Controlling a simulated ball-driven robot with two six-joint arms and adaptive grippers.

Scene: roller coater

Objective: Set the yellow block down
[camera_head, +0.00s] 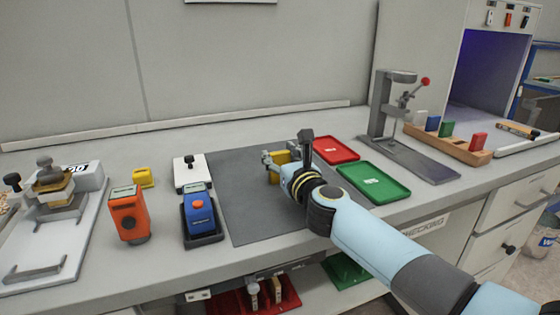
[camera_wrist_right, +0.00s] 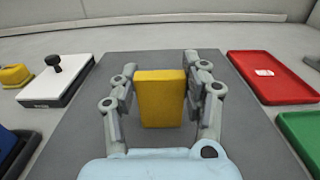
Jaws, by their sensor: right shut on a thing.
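The yellow block (camera_wrist_right: 160,98) is upright between the two fingers of my right gripper (camera_wrist_right: 160,95), which is shut on it. In the head view the yellow block (camera_head: 279,160) is partly hidden by the right gripper (camera_head: 287,158). Gripper and block are over the dark grey mat (camera_head: 250,215); I cannot tell whether the block touches it. My left gripper is not in view.
Red tray (camera_head: 335,150) and green tray (camera_head: 372,182) lie right of the mat. A press stand (camera_head: 382,110) is behind them. Left of the mat are a white block with a black knob (camera_head: 190,172), a blue device (camera_head: 199,208) and an orange device (camera_head: 128,215). Much of the mat is bare.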

